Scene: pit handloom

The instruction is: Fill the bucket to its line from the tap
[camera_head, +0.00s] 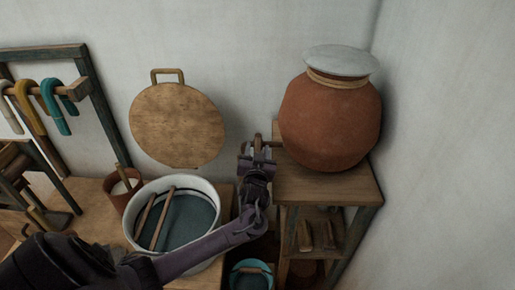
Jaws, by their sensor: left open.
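A large round clay pot (330,122) with a pale lid and a cord around its neck stands on a wooden stand. A small tap (269,143) sticks out at its lower left, partly hidden by my gripper. My left gripper (257,152) is open at the tap; I cannot tell whether it touches it. The teal bucket (236,267) stands low beside the stand, below my gripper, cut off by the bottom edge. A wooden handle grip crosses its opening. Its inside looks dark; its line and water level cannot be made out. No stream of water shows. My right gripper is not in view.
A white basin (211,190) of dark liquid with two sticks sits on the wooden table, under my left arm. A brown pot (117,200) stands beside it. A round wooden board (178,125) leans at the wall. The stand (300,185) has a lower shelf with small wooden objects.

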